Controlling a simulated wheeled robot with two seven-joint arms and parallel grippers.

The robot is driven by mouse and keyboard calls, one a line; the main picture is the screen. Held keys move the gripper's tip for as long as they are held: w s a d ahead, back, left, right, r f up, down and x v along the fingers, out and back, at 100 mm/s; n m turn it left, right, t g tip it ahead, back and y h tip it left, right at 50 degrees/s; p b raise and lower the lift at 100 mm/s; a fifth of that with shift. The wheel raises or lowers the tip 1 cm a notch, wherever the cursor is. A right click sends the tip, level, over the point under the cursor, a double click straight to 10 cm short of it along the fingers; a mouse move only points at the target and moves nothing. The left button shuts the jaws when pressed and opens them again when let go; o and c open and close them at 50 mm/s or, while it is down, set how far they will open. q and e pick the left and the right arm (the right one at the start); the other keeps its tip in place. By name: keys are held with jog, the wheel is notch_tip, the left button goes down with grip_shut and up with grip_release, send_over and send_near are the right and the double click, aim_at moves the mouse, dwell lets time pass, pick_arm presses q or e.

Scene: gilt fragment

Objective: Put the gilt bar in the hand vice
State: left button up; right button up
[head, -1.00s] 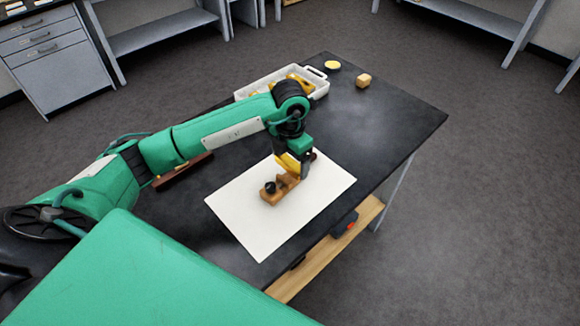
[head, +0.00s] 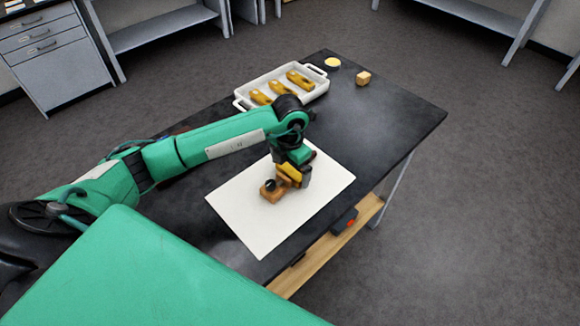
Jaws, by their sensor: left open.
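The hand vice (head: 269,195), a brown wooden block with a black knob, lies on the white sheet (head: 250,225) on the black table. My left gripper (head: 295,180) is over its far right end and hides much of it. The gripper is open. A yellow piece (head: 290,171), which looks like a gilt bar, shows at the fingers, above the vice. I cannot tell whether it sits inside the vice or only over it. Several gilt pieces (head: 300,80) lie in the white tray (head: 318,92) at the back. My right gripper is not in view.
A yellow disc (head: 333,63) and a small wooden cube (head: 363,78) stand at the table's far end. The table's right side (head: 390,125) is clear. A dark box with a red spot (head: 346,221) is on the wooden shelf below. My left forearm crosses the table.

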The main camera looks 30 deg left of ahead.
aim_at(290, 170)
pick_arm(q)
notch_tip(290, 170, up, 12)
jog(key=b, duration=0.3)
jog(key=shift+r, duration=0.15)
dwell(0.4)
